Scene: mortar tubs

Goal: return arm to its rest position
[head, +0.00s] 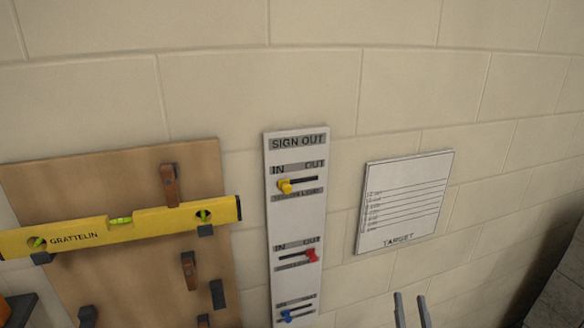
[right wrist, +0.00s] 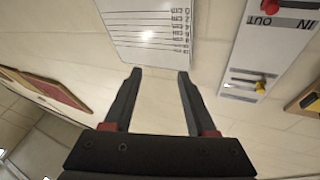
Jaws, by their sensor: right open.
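My right gripper (head: 411,296) shows at the bottom edge of the head view, below the target sheet and right of the sign-out board. In the right wrist view its two dark fingers (right wrist: 160,75) are spread apart with nothing between them. They point toward the pale block wall (head: 290,85). The rest of my right arm is out of the head view. My left gripper is not in view.
The white sign-out board (head: 299,222) has yellow, red and blue sliders. The target sheet (head: 407,200) hangs to its right. A yellow level (head: 150,222) lies across a brown wall panel (head: 110,165) at left. Dark stacked material (head: 562,285) stands at lower right.

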